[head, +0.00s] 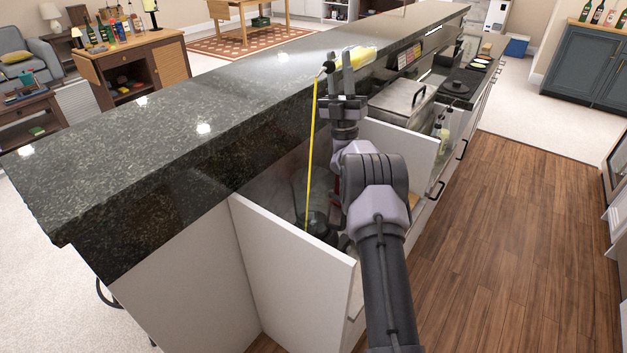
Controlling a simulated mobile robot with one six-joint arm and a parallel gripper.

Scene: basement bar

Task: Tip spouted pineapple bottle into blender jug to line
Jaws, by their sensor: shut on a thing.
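My gripper (342,76) is shut on the yellow pineapple bottle (363,54), above the work well behind the dark counter. The bottle lies tipped nearly level, its dark spout (328,67) pointing left and slightly down. A thin yellow stream (312,145) falls from the spout towards the blender jug (315,190). The jug looks clear, with a dark part low down, and stands in the well below. My arm partly hides it. I cannot tell from here whether the stream lands inside it, nor see its line or level.
The high dark stone counter (170,120) runs along the left of the well. A white panel (290,270) closes its near side. A steel bin with a handled lid (400,100) and small bottles (441,135) stand beyond my arm. Wooden floor (520,220) to the right is clear.

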